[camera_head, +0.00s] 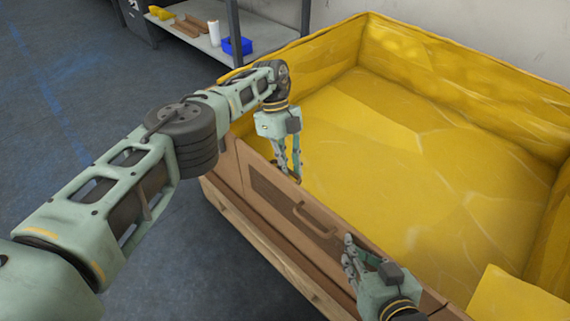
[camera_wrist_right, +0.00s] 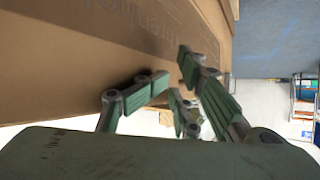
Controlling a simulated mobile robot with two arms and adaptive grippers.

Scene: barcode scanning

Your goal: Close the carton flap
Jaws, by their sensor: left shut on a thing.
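A large brown carton (camera_head: 222,192) with a yellow lining (camera_head: 380,160) stands in the head view.
A yellow piece (camera_head: 515,298) lies at the carton's lower right corner. A grey shelf (camera_head: 205,38) with a blue bin (camera_head: 237,46) and small goods stands behind on the left. Blue-grey floor (camera_head: 70,100) is clear at the left.

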